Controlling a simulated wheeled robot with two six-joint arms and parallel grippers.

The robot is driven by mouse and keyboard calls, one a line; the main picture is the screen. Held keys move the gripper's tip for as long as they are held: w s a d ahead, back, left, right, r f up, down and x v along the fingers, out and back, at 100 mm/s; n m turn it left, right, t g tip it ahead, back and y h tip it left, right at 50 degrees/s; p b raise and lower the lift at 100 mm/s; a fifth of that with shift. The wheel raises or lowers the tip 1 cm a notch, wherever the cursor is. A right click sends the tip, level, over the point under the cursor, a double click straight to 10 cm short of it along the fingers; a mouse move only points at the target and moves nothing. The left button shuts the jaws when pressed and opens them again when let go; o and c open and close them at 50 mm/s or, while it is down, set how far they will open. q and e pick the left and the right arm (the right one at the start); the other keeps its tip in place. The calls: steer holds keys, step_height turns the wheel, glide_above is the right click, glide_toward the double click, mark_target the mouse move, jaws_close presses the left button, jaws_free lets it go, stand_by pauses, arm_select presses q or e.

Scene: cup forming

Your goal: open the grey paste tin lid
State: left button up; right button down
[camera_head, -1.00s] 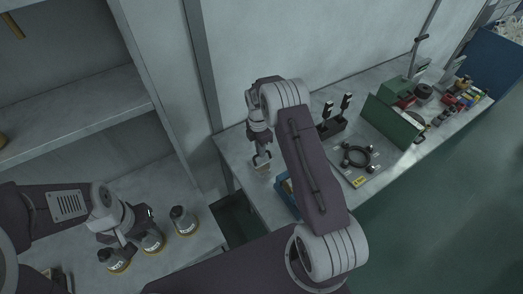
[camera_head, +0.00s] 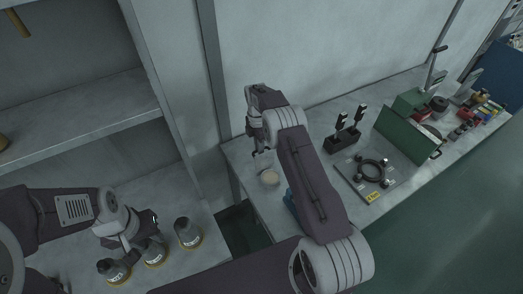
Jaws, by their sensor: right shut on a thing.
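The paste tin (camera_head: 269,178) stands on the bench at its left end, small and round with a pale beige top face showing. My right gripper (camera_head: 262,160) is just above and slightly left of the tin, pointing down. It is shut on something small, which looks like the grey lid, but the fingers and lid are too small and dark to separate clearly. My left gripper (camera_head: 152,228) is low on the left, beside the middle one of three grey bottles (camera_head: 155,254). Its fingers are too unclear to tell open from shut.
Other grey bottles stand either side, (camera_head: 188,234) and (camera_head: 116,271). A dark holder with two upright tools (camera_head: 341,143), a plate with a black ring (camera_head: 372,170) and a green box (camera_head: 407,132) stand further right on the bench. A blue bin (camera_head: 290,200) is partly behind my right arm.

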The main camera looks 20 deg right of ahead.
steer(key=shift+w+f+b, duration=0.2)
steer(key=shift+w+b, duration=0.1)
steer(key=shift+w, duration=0.2)
steer(key=shift+w+r, duration=0.1)
steer(key=shift+w, duration=0.05)
steer(key=c, duration=1.5)
jaws_free()
steer(key=shift+a, duration=0.1)
steer(key=shift+w+r+p, duration=0.15)
steer(key=shift+r+p, duration=0.1)
steer(key=shift+r, duration=2)
steer(key=shift+w+r+p, duration=0.15)
steer(key=shift+r+p, duration=0.05)
steer(key=shift+r, duration=2.05)
